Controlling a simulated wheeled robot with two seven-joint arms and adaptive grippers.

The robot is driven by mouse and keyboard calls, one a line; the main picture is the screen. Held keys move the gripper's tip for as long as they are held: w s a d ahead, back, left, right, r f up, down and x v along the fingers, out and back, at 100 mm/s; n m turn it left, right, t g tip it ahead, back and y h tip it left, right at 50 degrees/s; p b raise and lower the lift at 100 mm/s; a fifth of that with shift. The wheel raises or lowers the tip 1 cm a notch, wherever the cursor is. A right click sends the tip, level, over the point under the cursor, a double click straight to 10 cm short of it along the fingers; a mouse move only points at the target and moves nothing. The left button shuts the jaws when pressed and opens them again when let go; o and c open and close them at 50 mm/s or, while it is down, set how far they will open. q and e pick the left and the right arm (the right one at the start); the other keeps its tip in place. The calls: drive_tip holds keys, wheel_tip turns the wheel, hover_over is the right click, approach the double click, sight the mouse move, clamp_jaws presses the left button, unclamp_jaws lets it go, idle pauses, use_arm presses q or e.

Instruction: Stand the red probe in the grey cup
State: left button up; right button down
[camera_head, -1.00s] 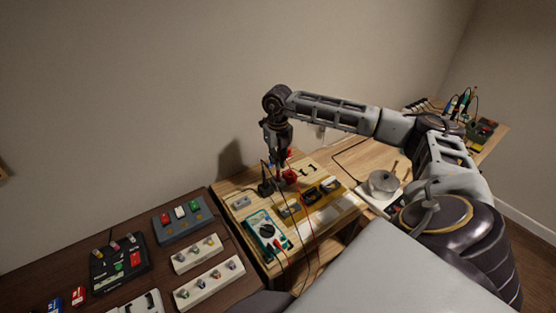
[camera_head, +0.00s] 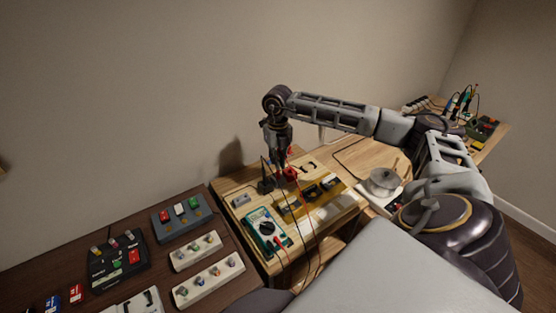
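My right gripper (camera_head: 279,163) points down over the wooden workbench (camera_head: 343,216). It is small and dark, so its finger gap is unclear. A thin red piece, apparently the red probe (camera_head: 289,156), shows right beside its fingers; whether it is gripped cannot be told. A dark, cup-like holder (camera_head: 265,186), possibly the grey cup, stands below and left of the fingers, with a thin black piece rising from it. A red object (camera_head: 290,174) sits just right of the fingertips. My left gripper is not in view.
A teal multimeter (camera_head: 266,232) lies at the front of the bench, with red and black leads trailing beside it. A grey pot (camera_head: 384,181) stands to the right. Pedals and switch boxes cover the dark table (camera_head: 225,221) at left.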

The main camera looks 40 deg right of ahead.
drive_tip(key=shift+f, duration=0.35)
idle(0.4)
drive_tip(key=c, duration=1.2)
unclamp_jaws()
drive_tip(key=shift+o, duration=0.2)
drive_tip(key=shift+r, duration=0.1)
drive_tip(key=shift+r+p, duration=1.9)
drive_tip(key=shift+r, duration=1.55)
drive_tip(key=shift+f, duration=0.1)
